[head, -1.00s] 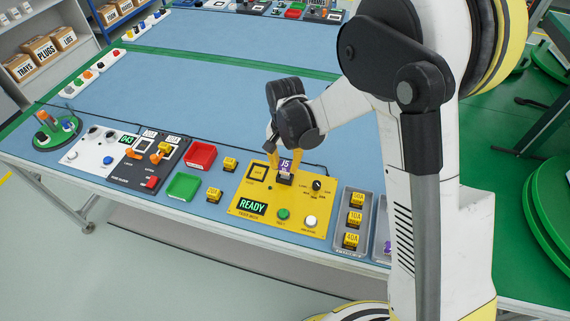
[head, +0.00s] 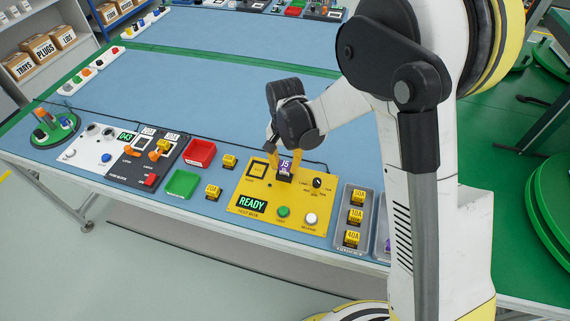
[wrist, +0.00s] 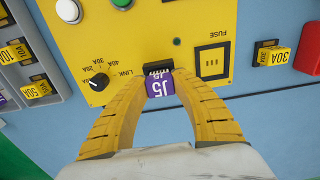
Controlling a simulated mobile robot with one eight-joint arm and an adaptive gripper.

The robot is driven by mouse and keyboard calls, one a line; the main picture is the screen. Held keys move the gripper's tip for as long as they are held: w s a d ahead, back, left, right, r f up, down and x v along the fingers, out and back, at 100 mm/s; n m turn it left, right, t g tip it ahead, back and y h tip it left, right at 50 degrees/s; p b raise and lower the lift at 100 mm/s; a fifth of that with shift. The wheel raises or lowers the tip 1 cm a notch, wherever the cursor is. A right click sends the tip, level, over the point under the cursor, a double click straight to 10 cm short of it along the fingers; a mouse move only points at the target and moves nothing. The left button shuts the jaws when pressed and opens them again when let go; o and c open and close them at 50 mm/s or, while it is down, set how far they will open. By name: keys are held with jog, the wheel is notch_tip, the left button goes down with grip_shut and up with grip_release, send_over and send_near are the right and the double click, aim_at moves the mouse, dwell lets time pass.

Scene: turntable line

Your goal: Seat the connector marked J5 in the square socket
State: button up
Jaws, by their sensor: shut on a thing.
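The purple connector marked J5 (head: 285,166) is between the yellow fingertips of my gripper (head: 284,156), which is shut on it. In the wrist view, J5 (wrist: 161,86) sits between the fingertips of my gripper (wrist: 160,88), right at the black socket (wrist: 158,69) by the LINK label. The connector hides part of this socket, and I cannot tell whether it is inside. The socket is on the yellow test box (head: 240,190). A square slot marked FUSE (wrist: 212,60) lies beside it and is empty.
The dial (wrist: 98,82) is close to the left finger in the wrist view. A 30A fuse (wrist: 272,56) stands beside the box. A green tray (head: 183,184), a red tray (head: 200,153) and a grey fuse tray (head: 342,236) are nearby.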

jog(key=shift+f, duration=0.45)
jog(key=o, duration=0.9)
jog(key=shift+r, duration=0.15)
notch_tip(320, 180, up, 12)
jog(key=shift+f, duration=0.1)
